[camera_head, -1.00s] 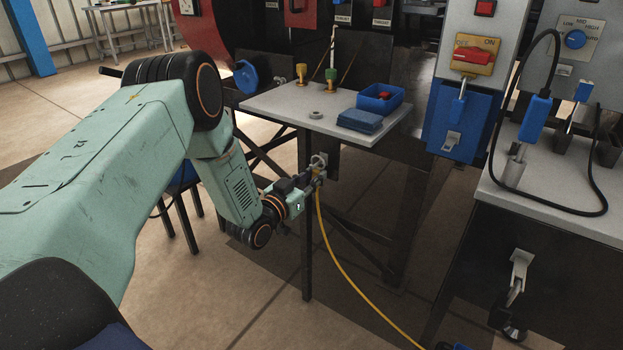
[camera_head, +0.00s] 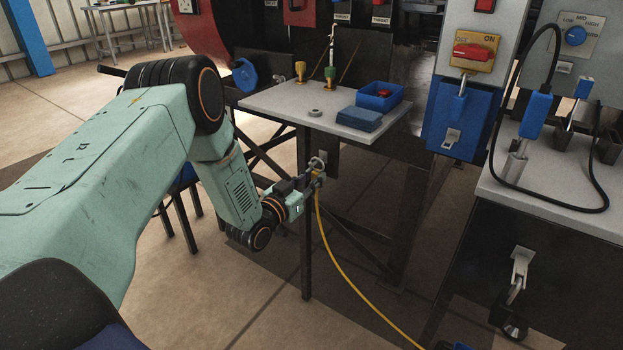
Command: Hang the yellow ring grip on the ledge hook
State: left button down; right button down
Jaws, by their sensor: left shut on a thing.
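My left gripper (camera_head: 308,181) is at the end of the green arm, in front of and just below the small worktable's front edge. It is shut on the yellow ring grip (camera_head: 319,173), of which only a small yellow part shows between and beside the fingers. A yellow cable (camera_head: 337,258) hangs from there and curves down to the floor at the right. A small grey ring shape (camera_head: 316,163) and a grey plate, probably the ledge hook's mount (camera_head: 322,155), sit just above the fingers. I cannot tell whether the grip touches the hook. My right gripper is not in view.
The grey worktable (camera_head: 270,103) carries a blue tray (camera_head: 381,97), a blue block (camera_head: 359,118), a small grey ring (camera_head: 315,113) and yellow and green fittings. A bench (camera_head: 560,205) with a black cable stands at the right. Open floor lies below the gripper.

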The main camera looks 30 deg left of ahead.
pick_arm(q)
jog(key=c, duration=1.1)
grip_release()
jog(key=s, duration=0.8)
jog(key=s+a, duration=0.1)
jog(key=s, duration=0.3)
